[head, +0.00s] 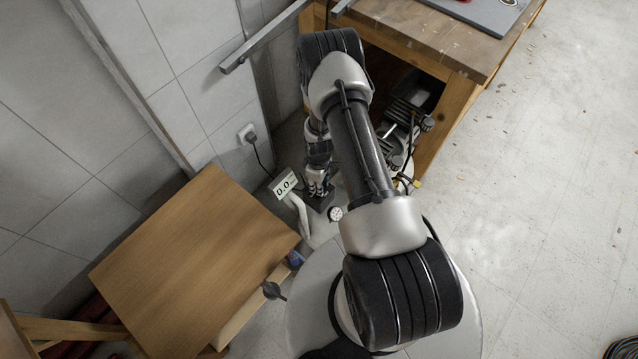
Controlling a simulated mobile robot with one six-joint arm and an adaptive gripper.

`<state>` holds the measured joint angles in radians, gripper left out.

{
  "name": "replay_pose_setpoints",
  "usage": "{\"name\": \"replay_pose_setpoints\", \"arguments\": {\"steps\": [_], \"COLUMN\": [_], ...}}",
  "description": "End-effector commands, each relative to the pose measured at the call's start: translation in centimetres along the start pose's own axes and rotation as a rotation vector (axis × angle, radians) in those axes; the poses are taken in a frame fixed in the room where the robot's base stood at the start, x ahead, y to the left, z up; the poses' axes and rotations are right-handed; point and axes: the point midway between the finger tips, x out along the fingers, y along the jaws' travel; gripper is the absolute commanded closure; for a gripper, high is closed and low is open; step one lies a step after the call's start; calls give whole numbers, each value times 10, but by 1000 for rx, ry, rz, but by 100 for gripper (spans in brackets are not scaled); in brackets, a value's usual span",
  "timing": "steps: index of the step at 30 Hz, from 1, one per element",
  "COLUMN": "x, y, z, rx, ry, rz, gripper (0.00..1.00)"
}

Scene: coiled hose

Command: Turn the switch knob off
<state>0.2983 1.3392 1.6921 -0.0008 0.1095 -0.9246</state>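My gripper (318,187) points down near the wall, between the wooden cabinet and the workbench. It is small and partly shaded, and I cannot tell whether its fingers are open or shut. A machine with a display reading 0.0 (285,186) and a round dial gauge (335,213) stands right by it. I cannot make out a switch knob under or beside my gripper; my arm and hand cover part of the machine. Dark knob-like parts (397,162) show to the right of my arm, under the bench. Which one is the switch knob is unclear.
A wooden cabinet (195,250) stands at left, with a dark knob-like part (272,290) at its front. A workbench (450,40) stands at upper right. A plugged-in cable (250,136) hangs from the tiled wall. A black coil (625,349) lies at lower right; the floor at right is mostly free.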

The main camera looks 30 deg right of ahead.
Motion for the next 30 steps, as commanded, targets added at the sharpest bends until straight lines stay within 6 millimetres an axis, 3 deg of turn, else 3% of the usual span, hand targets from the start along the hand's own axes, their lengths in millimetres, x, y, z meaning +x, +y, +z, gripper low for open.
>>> {"name": "replay_pose_setpoints", "arguments": {"steps": [7, 19, 23, 30], "x": [0, -6, -26, -78], "y": [0, 1, 1, 1], "z": [0, 0, -1, -1], "rx": [1, 2, 2, 1], "ry": [0, 1, 2, 2], "rz": [0, 1, 2, 3], "gripper": [56, 56, 56, 56]}}
